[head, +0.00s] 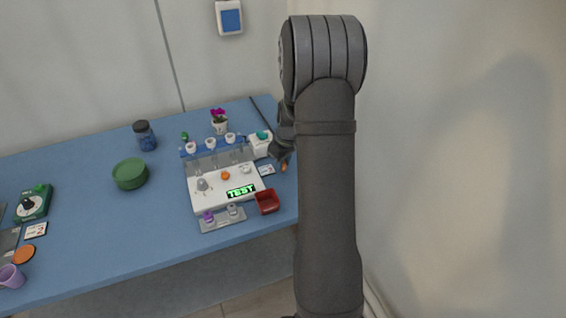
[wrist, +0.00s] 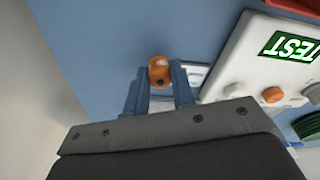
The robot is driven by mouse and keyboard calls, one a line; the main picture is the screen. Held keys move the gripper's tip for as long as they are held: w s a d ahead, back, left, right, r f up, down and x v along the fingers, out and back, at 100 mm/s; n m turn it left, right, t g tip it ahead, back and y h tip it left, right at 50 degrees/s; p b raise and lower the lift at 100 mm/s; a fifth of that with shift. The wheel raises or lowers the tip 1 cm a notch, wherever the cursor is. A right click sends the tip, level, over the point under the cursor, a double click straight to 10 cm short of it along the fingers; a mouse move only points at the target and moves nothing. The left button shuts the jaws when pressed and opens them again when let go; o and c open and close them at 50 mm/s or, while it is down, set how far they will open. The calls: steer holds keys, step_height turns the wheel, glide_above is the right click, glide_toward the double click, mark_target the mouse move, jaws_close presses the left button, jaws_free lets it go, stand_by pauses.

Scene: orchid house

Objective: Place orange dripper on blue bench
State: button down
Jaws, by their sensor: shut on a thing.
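My gripper (wrist: 158,85) is shut on the orange dripper (wrist: 159,71), which sits between the fingertips in the wrist view. In the head view my gripper (head: 283,155) is over the right end of the blue bench (head: 90,220), with the orange dripper (head: 284,167) just below it. The bench top also shows in the wrist view (wrist: 100,50). I cannot tell whether the dripper touches the bench. My arm hides part of the bench's right edge.
A white test stand (head: 205,200) with a blue top rail and an orange knob (head: 225,175) is left of my gripper. A red tray (head: 267,202), a white box (head: 260,143) and a card (head: 266,170) are close by.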

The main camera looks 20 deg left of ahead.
steer(key=shift+f, duration=0.25)
steer(key=c, duration=1.2)
jaws_free()
step_height(320, 180, up, 12)
steer(key=d, duration=0.1)
steer(key=shift+s+d, duration=0.35)
